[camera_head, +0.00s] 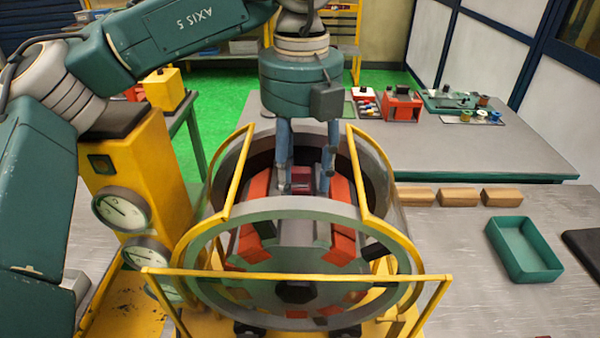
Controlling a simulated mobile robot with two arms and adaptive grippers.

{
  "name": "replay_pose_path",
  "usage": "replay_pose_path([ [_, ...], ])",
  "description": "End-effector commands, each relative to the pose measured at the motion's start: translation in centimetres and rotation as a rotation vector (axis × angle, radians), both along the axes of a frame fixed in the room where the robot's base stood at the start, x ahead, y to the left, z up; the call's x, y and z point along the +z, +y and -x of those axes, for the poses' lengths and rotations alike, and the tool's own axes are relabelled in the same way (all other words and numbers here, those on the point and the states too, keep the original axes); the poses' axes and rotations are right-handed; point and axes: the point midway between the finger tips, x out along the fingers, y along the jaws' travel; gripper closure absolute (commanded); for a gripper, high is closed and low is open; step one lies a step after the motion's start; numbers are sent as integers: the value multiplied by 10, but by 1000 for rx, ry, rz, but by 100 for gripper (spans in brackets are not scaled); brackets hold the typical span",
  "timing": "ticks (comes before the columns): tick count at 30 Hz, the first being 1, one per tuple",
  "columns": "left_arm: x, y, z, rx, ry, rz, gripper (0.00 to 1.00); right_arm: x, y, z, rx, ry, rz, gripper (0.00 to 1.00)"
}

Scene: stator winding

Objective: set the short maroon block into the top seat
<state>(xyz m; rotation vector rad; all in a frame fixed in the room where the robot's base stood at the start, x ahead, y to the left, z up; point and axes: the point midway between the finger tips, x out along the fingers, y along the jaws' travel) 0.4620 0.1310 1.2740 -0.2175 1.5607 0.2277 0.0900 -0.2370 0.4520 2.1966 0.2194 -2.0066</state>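The short maroon block (301,176) is at the top of the ring-shaped stator (290,207), between the orange blocks (258,190) on either side. It looks seated low in the top seat, but the front rim hides its lower part. My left gripper (305,186) comes straight down from above, with its two blue fingers spread on either side of the maroon block. A gap shows between the block and the right finger, so the gripper looks open. My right gripper is not in view.
Yellow rails (238,170) stand close on both sides of the fingers. A yellow post with gauges (122,209) is at the left. On the right table are several wooden blocks (459,197), a green tray (521,270) and a dark pad (588,250).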

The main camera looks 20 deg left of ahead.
Motion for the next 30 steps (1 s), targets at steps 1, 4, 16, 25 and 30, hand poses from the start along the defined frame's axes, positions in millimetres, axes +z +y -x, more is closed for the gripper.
replay_pose_path([
  [1, 0, 0, 0, 0, 0, 0, 50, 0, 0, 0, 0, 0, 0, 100],
  [4, 0, 0, 0, 0, 0, 0, 50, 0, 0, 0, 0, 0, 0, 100],
  [16, 33, -1, -1, 1, -3, 2, 50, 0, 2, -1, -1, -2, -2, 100],
  [25, 96, -1, -1, 3, -5, 1, 50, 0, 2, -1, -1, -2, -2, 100],
  [30, 113, -1, -1, 0, -1, -1, 50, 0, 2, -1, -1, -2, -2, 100],
])
